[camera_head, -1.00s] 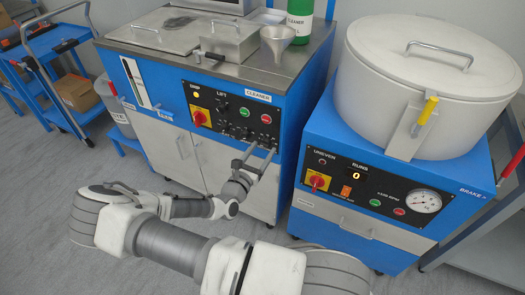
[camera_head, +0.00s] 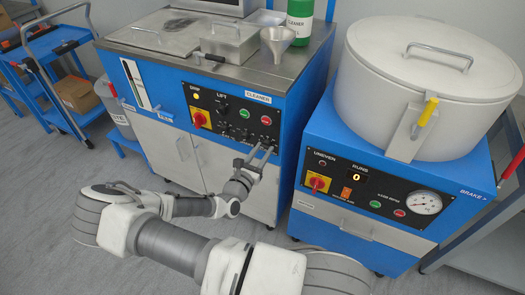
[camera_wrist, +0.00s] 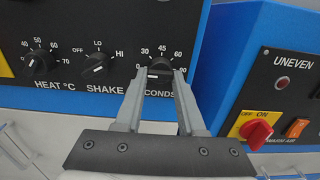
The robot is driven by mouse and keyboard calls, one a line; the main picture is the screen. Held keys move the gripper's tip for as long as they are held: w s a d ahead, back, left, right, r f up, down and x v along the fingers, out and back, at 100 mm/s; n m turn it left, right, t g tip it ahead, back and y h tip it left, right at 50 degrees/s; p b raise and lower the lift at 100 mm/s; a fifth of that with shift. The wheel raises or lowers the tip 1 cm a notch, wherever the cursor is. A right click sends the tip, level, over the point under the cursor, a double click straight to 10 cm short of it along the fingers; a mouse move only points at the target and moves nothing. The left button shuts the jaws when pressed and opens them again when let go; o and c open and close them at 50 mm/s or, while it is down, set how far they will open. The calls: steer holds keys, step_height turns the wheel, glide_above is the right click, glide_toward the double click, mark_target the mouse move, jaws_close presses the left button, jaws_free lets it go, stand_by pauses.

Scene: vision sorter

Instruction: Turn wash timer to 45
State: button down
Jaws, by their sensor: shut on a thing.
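The wash timer knob (camera_wrist: 159,68) is black and sits on the cleaner's black front panel, above the partly covered word ending in "CONDS". Its dial reads 30, 45, 60 and 90, with 45 near the top. My gripper (camera_wrist: 160,74) is shut on the knob, one finger on each side. The fingers hide part of the knob, and I cannot clearly tell which number its pointer faces. In the head view, my gripper (camera_head: 263,151) reaches the lower right of the cleaner's panel (camera_head: 230,117), where the knob is too small to make out.
The heat knob (camera_wrist: 38,63) and shake knob (camera_wrist: 96,66) are left of the timer. A blue machine with a white drum (camera_head: 425,85) stands to the right, its red-and-yellow switch (camera_wrist: 257,131) near my gripper. Bare floor (camera_head: 80,180) shows at left.

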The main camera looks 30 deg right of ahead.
steer(key=shift+r, duration=0.1)
steer(key=m+p, duration=0.2)
steer(key=p, duration=0.1)
steer(key=shift+r+m, duration=0.15)
steer(key=shift+m, duration=0.25)
steer(key=shift+w+a+m+p, duration=0.1)
steer(key=shift+m+p, duration=2.35)
steer(key=shift+m, duration=1.3)
steer(key=shift+w+m+p, duration=0.1)
steer(key=shift+m+p, duration=2.35)
steer(key=shift+m, duration=1.3)
steer(key=c, duration=0.5)
jaws_free()
